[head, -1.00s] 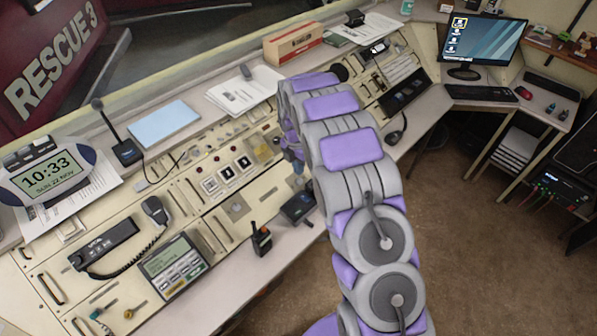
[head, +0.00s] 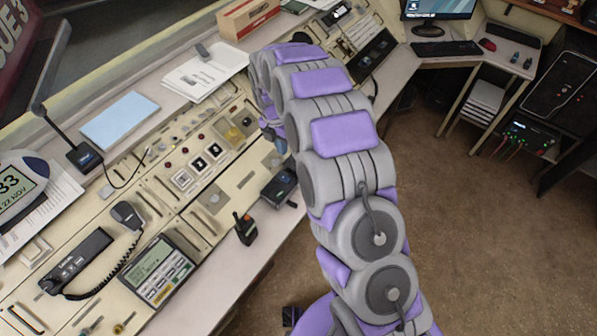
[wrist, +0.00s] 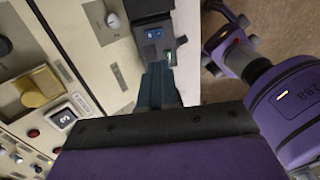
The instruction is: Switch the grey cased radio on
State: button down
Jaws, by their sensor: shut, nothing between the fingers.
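A dark grey cased box (head: 280,187), which looks like the radio, lies near the front edge of the console, right of the handheld radio. In the wrist view, part of a dark case (wrist: 150,12) shows at the top, with a small blue two-part switch (wrist: 154,33) on its near face. My gripper (wrist: 158,70) is shut and empty, its fingertips close to that face just below the blue switch. I cannot tell whether they touch. In the head view, my arm hides most of the gripper.
A black handheld radio (head: 245,228) stands on the console edge. A radio with a coiled-cord microphone (head: 75,265) and a keypad unit with a screen (head: 157,272) lie at left. A yellow knob (wrist: 38,88) and buttons sit beside the gripper.

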jog(key=d, duration=0.2)
jog(key=b, duration=0.1)
send_over(287, 180)
notch_tip(287, 180, down, 6)
jog(key=f, duration=0.2)
jog(key=f+b, duration=0.1)
jog(key=f, duration=0.2)
jog(key=a+f+b, duration=0.1)
jog(key=f, duration=0.1)
jog(key=shift+w+f, duration=0.2)
jog(key=shift+f, duration=0.05)
jog(key=shift+d+f, duration=0.25)
jog(key=shift+d+r, duration=0.1)
jog(key=shift+d, duration=0.5)
jog(key=shift+s+a, duration=0.1)
jog(key=shift+a, duration=0.3)
